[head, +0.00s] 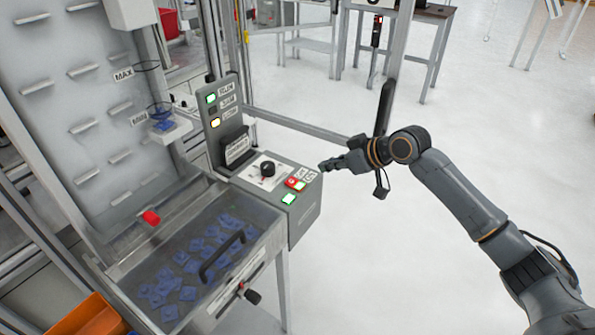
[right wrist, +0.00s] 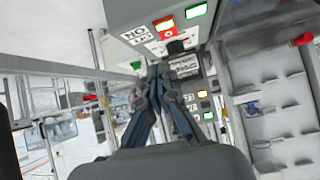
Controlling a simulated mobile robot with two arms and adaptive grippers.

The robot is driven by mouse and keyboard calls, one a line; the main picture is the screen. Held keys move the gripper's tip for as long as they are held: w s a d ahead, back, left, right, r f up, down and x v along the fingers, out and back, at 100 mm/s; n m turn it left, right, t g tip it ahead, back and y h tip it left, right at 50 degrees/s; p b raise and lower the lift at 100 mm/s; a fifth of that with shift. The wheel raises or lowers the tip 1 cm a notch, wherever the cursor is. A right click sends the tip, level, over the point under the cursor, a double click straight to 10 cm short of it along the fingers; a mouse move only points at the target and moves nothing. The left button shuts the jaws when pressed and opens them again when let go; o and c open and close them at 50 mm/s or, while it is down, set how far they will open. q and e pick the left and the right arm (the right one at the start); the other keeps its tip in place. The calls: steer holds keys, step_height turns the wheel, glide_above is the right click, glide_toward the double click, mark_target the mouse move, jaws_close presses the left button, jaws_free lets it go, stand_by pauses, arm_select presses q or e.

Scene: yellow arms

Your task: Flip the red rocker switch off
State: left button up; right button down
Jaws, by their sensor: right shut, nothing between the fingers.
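The red rocker switch (head: 291,182) is on the sloped top of a grey control box (head: 306,212), beside white labels and above a lit green button (head: 288,199). In the right wrist view the red switch (right wrist: 166,25) is near the top, between the label and the green button (right wrist: 196,11). My right gripper (head: 323,167) is to the right of the box, apart from the switch. In the right wrist view its fingers (right wrist: 158,70) are closed together and empty, below the switch in the picture. Which way the rocker is tipped is too small to tell. My left gripper is out of view.
A black knob (head: 267,169) sits left of the switch. An upright panel (head: 224,112) with lit indicators stands behind it. A clear-covered bin (head: 262,238) of blue parts with a black handle is at the left front. The floor to the right is open.

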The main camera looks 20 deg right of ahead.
steer(key=r, duration=0.2)
steer(key=s+a+r+n, duration=0.1)
steer(key=shift+s+a+r+y, duration=0.1)
steer(key=shift+r+y, duration=0.15)
steer(key=shift+y, duration=0.05)
steer(key=p, duration=0.3)
glide_above(297, 184)
steer(key=f, duration=0.6)
steer(key=shift+s, duration=0.25)
step_height(297, 184, down, 3)
steer(key=shift+w+r, duration=0.1)
steer(key=shift+r, duration=0.05)
steer(key=shift+f, duration=0.7)
steer(key=shift+f, duration=0.1)
